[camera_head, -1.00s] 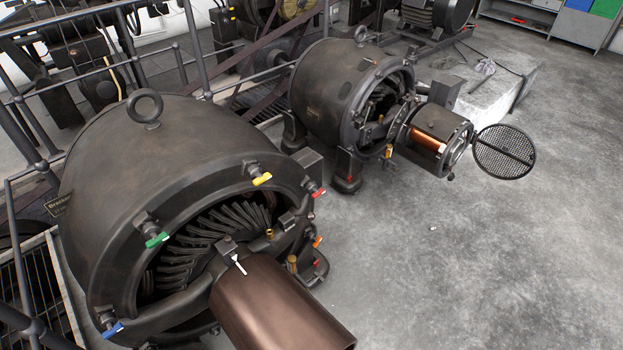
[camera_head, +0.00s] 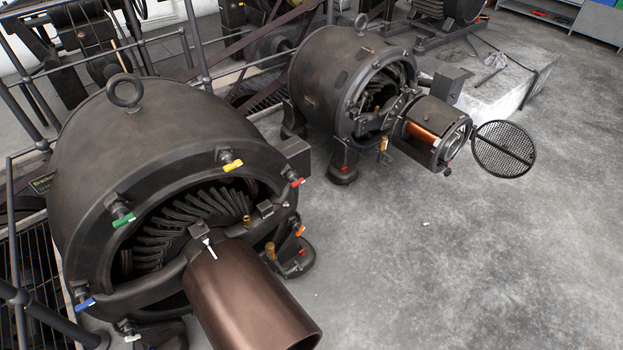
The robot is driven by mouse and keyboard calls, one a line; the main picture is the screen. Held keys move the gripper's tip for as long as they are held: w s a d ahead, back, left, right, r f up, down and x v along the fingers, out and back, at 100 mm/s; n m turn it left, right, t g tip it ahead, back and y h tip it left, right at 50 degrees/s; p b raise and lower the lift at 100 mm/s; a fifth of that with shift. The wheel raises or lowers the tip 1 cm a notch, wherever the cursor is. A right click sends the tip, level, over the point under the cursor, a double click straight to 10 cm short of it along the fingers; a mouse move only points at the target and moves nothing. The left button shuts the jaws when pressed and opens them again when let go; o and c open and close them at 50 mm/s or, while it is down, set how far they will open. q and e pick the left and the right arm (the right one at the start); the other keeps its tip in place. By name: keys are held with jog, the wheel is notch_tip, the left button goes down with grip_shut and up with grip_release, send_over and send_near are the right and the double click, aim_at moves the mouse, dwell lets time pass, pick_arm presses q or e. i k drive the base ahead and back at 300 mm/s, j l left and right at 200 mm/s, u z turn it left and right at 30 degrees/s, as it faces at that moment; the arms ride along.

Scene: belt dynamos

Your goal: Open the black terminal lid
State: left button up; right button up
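A large dark dynamo (camera_head: 150,135) fills the left of the head view, with a brown cylinder (camera_head: 245,290) projecting from its open front. A dark box (camera_head: 289,155) sits at its right side, partly hidden behind the housing. A second dark dynamo (camera_head: 330,75) stands farther back, with a copper-coloured commutator (camera_head: 422,133) at its front. A black box (camera_head: 449,84) stands beside this commutator. I cannot tell which part is the black terminal lid, or whether a lid is open. Neither of my grippers shows.
Coloured handles, such as the yellow one (camera_head: 232,166), ring the near dynamo. A round mesh cover (camera_head: 503,149) stands out from the far dynamo. Metal railings (camera_head: 190,35) run behind and left. A concrete plinth (camera_head: 505,95) lies at the back right. The grey floor (camera_head: 480,260) is clear on the right.

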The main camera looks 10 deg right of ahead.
aim_at(299, 154)
jog(key=l+u, duration=0.4)
jog(key=l, duration=0.2)
jog(key=l+u, duration=0.4)
jog(key=l, duration=0.2)
jog(key=l+u, duration=0.4)
jog(key=l, duration=1)
jog(key=z, duration=0.05)
